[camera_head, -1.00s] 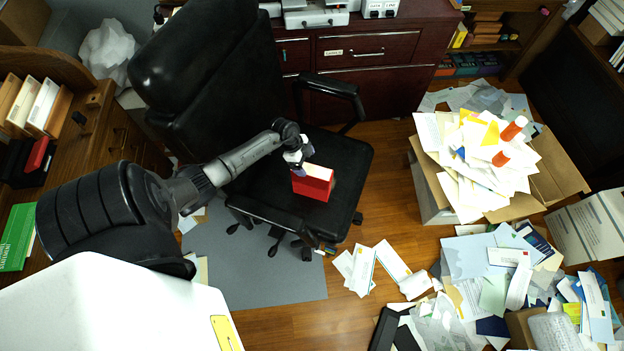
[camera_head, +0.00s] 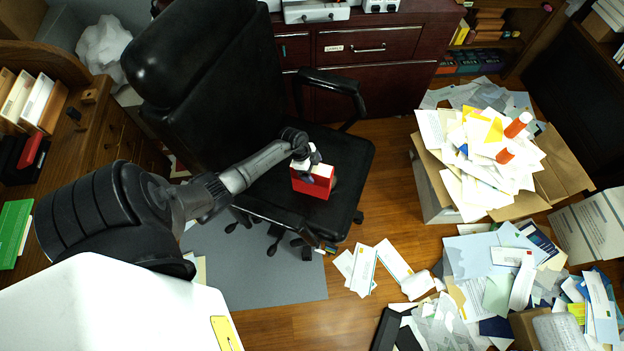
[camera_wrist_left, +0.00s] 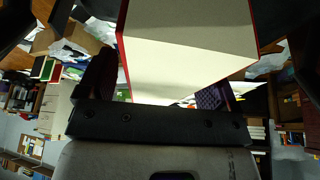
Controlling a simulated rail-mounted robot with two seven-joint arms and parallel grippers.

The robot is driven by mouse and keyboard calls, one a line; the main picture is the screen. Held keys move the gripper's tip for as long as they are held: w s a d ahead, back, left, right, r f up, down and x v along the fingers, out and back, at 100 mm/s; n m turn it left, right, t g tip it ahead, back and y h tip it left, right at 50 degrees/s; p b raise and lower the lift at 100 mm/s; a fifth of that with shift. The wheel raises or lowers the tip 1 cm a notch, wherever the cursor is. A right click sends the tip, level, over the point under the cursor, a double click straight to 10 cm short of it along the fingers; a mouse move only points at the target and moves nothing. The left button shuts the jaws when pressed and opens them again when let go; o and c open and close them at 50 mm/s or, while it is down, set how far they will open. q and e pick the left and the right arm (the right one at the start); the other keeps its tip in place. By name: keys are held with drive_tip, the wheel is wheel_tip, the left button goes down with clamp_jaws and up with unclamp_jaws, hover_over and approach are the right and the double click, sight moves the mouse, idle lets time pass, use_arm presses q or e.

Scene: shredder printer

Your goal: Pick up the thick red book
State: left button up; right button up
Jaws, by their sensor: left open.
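The thick red book (camera_head: 313,185) stands on the seat of the black office chair (camera_head: 357,160) in the head view, its red cover facing me. My left gripper (camera_head: 306,160) is at the top of the book, coming in from the left. In the left wrist view the book (camera_wrist_left: 190,50) is large and close, its cream page edges facing the camera between red covers. Contact with the covers cannot be told. My right gripper is out of view.
A cardboard box (camera_head: 553,165) heaped with papers stands at the right, with more papers (camera_head: 520,270) spread on the floor. The chair's armrest (camera_head: 330,82) rises behind the book. A wooden desk (camera_head: 95,115) is at the left and dark red drawers (camera_head: 365,45) at the back.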

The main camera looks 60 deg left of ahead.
use_arm(q)
drive_tip(key=shift+f, duration=0.25)
idle(0.6)
clamp_jaws()
idle(0.7)
drive_tip(key=shift+r, duration=0.15)
